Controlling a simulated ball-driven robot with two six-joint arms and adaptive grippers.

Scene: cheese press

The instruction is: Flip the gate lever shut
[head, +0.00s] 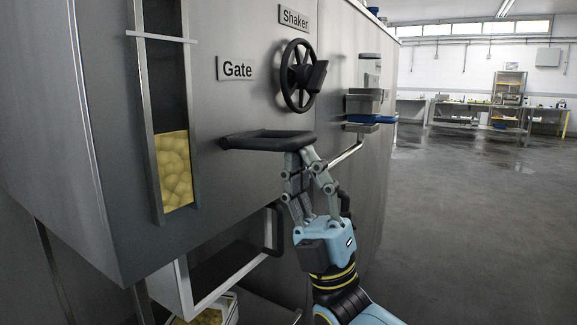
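The gate lever (262,138) is a black looped handle on the steel machine, below the "Gate" sign (237,69). It sticks out roughly level, its free end to the right. My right gripper (301,151) comes from below, its grey fingertips at the lever's right end. They appear to touch it, but whether they are closed around it is unclear. The slotted window (174,169) left of the lever shows yellow curds behind it. My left gripper is not in view.
A black handwheel with a knob (302,76) sits above the lever by the "Shaker" sign (294,18). Below are a metal-framed drawer with a black handle (274,229) and a white box (226,309) of curds. A side shelf holds containers (367,103). The floor at right is clear.

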